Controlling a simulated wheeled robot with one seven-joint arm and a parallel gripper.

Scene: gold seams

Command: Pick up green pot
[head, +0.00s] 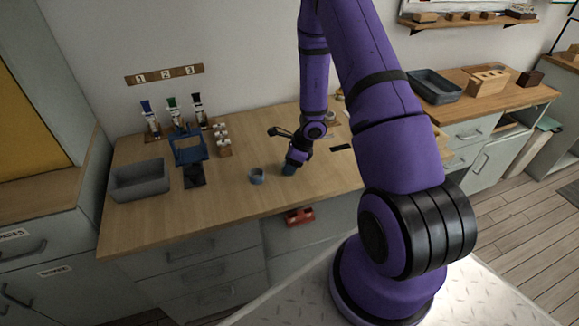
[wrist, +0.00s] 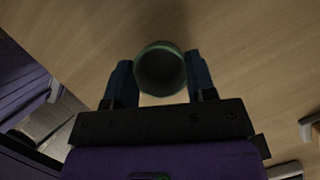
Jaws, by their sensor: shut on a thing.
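The green pot (wrist: 162,92) is a small round pot with a green rim and a dark inside, seen from above in the wrist view. My gripper (wrist: 160,74) has one blue finger on each side of it, shut on the pot. In the head view my gripper (head: 289,169) reaches down to the wooden worktop, right of a small grey-blue pot (head: 257,176). The green pot cannot be made out there behind the fingers. Whether it touches the worktop is hard to tell.
A grey bin (head: 140,181) stands at the worktop's left end. A blue stand (head: 189,149) with a dark pad (head: 194,176) is beside it. Several tubes stand behind. A dark flat bar (head: 341,147) lies right of my gripper. The worktop's front strip (head: 225,205) is clear.

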